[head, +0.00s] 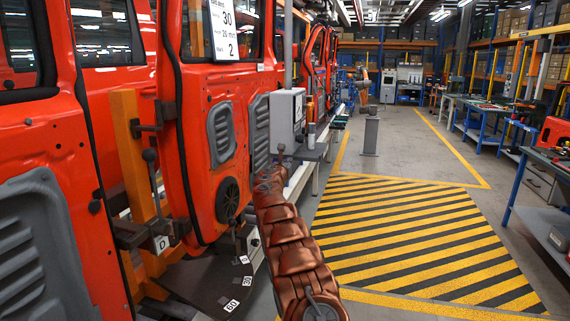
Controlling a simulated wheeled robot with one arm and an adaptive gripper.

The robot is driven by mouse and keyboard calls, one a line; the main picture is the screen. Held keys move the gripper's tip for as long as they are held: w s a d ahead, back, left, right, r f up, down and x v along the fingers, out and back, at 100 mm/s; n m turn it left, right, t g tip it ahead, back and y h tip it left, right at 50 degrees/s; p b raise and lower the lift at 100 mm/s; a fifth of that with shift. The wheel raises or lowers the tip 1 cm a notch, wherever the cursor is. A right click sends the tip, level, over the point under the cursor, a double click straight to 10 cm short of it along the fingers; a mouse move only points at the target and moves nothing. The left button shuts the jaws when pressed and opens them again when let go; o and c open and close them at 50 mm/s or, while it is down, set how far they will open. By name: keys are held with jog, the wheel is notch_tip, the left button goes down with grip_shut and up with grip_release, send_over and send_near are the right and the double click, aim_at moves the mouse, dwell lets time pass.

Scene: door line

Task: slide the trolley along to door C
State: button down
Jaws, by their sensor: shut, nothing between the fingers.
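What looks like the trolley (287,120) is a light grey box on a small carriage, with a tall pole, beside the orange-red doors at centre left. It sits on a pale rail (299,180) that runs away along the line. My gripper (270,176) is at the end of my copper-brown arm, just in front of and below the box. It is shut and empty; I cannot tell whether it touches the carriage. The nearest whole door (212,130) hangs left of it with a sign ending in 2. I can read no letter C on any door.
A yellow-and-black striped floor area (400,235) lies open to the right. A grey pedestal (371,132) stands beyond it. Workbenches (480,115) line the right side.

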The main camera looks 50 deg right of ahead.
jog(key=shift+s+d, duration=0.15)
dwell(0.3)
jog(key=b+v, duration=1)
jog(key=v, duration=0.4)
dwell(0.5)
